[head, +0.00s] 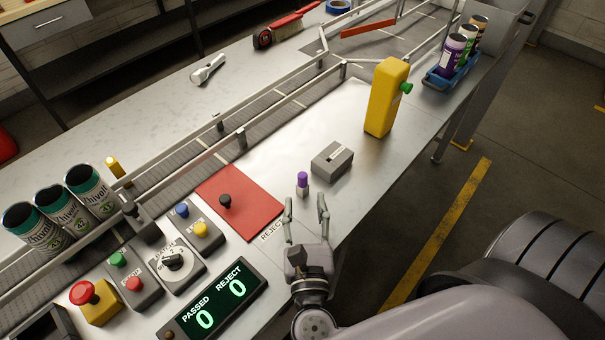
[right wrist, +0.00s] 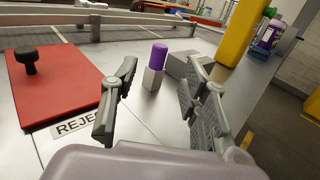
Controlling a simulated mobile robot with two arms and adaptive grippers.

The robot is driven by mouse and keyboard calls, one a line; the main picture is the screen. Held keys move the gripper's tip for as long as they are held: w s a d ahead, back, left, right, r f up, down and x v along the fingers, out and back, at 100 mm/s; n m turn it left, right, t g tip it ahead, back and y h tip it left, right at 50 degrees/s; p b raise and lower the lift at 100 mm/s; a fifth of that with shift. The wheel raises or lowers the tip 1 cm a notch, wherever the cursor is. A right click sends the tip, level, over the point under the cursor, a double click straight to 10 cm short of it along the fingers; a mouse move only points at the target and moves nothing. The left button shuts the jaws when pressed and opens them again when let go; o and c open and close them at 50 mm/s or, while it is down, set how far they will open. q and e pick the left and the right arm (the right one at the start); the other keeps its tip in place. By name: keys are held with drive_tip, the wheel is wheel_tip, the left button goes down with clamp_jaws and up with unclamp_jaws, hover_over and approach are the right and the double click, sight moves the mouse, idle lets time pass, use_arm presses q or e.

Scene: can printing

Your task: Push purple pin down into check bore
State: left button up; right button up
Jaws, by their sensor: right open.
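The check bore itself cannot be seen; a grey box with a slot on top (head: 332,161) stands just behind and right of the pin. My right gripper (head: 306,205) is open, with its fingers in front of the pin and pointing toward it. Nothing is between the fingers at their tips. My left gripper is not in view.
A red mat (head: 238,208) with a black knob (head: 225,201) lies left of the pin. A yellow post with a green button (head: 386,97) stands beyond. Button boxes and a counter display (head: 213,304) reading 0 and 0 stand nearer. A railed conveyor runs behind with several cans.

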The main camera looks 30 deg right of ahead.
sight(303, 181)
drive_tip(key=x, duration=0.3)
drive_tip(key=shift+w+d+r+p, duration=0.15)
drive_tip(key=shift+w+p, duration=0.1)
drive_tip(key=shift+p, duration=0.15)
drive_tip(key=p+x, duration=0.1)
drive_tip(key=x, duration=0.3)
drive_tip(key=shift+w+d+p, duration=0.1)
drive_tip(key=shift+w+p, duration=0.15)
drive_tip(key=shift+p, duration=0.1)
drive_tip(key=shift+w, duration=0.1)
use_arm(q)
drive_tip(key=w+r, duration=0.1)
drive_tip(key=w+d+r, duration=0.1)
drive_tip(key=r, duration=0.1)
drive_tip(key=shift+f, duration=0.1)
use_arm(e)
drive_tip(key=shift+c, duration=0.6)
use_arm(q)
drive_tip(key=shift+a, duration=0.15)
use_arm(e)
clamp_jaws()
